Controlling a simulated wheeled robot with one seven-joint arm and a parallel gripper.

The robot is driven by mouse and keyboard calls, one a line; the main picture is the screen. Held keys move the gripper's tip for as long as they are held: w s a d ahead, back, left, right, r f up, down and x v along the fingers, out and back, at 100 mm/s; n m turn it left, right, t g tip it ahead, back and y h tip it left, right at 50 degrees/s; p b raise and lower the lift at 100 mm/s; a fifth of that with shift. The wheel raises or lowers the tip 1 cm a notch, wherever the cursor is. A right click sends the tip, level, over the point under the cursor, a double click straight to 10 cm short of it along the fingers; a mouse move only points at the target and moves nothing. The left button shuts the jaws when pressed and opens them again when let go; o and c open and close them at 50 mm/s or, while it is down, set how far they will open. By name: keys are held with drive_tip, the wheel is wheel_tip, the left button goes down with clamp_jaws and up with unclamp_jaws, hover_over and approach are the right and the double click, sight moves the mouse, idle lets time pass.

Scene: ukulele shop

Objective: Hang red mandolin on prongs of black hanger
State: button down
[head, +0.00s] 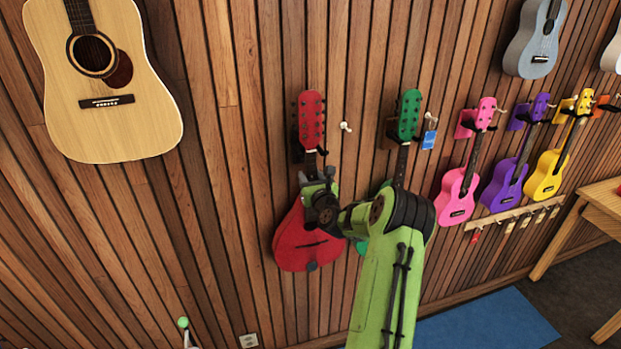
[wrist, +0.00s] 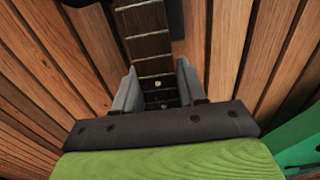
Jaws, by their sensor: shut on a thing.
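The red mandolin (head: 297,246) hangs upright against the slatted wall, its red headstock (head: 311,118) at the top. A black hanger (head: 297,148) shows in part behind the neck, just below the headstock. I cannot tell whether the headstock rests on its prongs. My gripper (head: 320,178) is shut on the mandolin's neck, between the hanger and the body. In the wrist view the grey fingers (wrist: 158,88) lie on both sides of the fretted neck (wrist: 147,40). A dark piece beside the neck at the top edge may be a hanger prong.
A green instrument (head: 409,115) hangs close on the right, partly behind my arm. A bare white peg (head: 346,127) sits between the two. Pink (head: 459,196), purple and yellow ukuleles hang farther right. A large guitar (head: 100,85) hangs upper left.

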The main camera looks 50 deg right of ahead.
drive_tip(key=shift+f+b, duration=0.55)
drive_tip(key=shift+f, duration=0.15)
drive_tip(key=c, duration=0.6)
unclamp_jaws()
drive_tip(key=shift+o, duration=0.2)
drive_tip(key=shift+f, duration=0.25)
drive_tip(key=shift+r, duration=0.1)
drive_tip(key=shift+s, duration=0.1)
drive_tip(key=shift+v, duration=1)
drive_tip(key=shift+b, duration=0.3)
drive_tip(key=shift+b+v, duration=0.5)
drive_tip(key=shift+v, duration=0.7)
